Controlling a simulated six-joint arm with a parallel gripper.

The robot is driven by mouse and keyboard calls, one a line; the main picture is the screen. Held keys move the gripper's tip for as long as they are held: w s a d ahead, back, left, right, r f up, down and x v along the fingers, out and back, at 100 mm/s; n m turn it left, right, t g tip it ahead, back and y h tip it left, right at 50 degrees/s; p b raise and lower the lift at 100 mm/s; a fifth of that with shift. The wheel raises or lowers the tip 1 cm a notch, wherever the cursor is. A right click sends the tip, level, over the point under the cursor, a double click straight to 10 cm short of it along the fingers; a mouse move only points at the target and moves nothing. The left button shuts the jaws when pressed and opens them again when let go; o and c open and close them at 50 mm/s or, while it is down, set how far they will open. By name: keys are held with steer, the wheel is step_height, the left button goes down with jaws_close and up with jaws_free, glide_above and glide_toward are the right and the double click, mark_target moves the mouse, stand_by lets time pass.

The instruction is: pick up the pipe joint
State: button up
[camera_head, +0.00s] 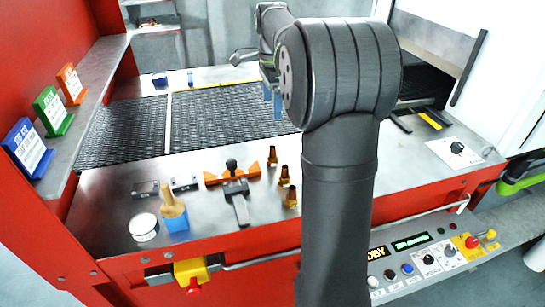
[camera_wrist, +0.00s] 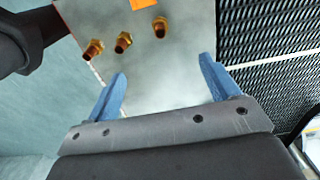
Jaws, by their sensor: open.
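Three small brass-and-copper fittings that look like pipe joints stand in a row on the metal work surface (camera_head: 120,190), right of the black-handled clamp. In the head view they are the far one (camera_head: 273,155), the middle one (camera_head: 284,175) and the near one (camera_head: 291,196). In the wrist view they show near the top as left (camera_wrist: 93,48), middle (camera_wrist: 123,41) and right (camera_wrist: 160,27). I cannot tell which one the task names. My gripper (camera_wrist: 162,70) is open with its blue fingers apart and empty. In the head view its fingers (camera_head: 273,102) hang over the belt, partly hidden by my arm.
A black-handled toggle clamp (camera_head: 236,190), an orange bracket (camera_head: 262,167), a blue-based brush (camera_head: 174,212) and a white round tin (camera_head: 143,227) stand on the surface. The mesh belt (camera_head: 215,125) lies behind. A shelf with coloured cards (camera_head: 52,110) is at left.

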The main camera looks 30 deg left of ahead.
mark_target(273, 147)
steer(key=c, duration=0.5)
steer(key=f+m, duration=0.2)
steer(key=f, duration=0.2)
steer(key=f+m, duration=0.2)
steer(key=f, duration=0.2)
steer(key=f+m, duration=0.2)
steer(key=f, duration=0.3)
steer(key=shift+s+d+m, duration=0.25)
steer(key=shift+d+m, duration=0.05)
steer(key=shift+d, duration=0.1)
steer(key=shift+w+a+f, duration=0.15)
steer(key=shift+a+f, duration=0.05)
steer(key=shift+f, duration=1.15)
steer(key=shift+w+a+f, duration=0.1)
steer(key=shift+a+f, duration=0.05)
steer(key=shift+f, duration=1.15)
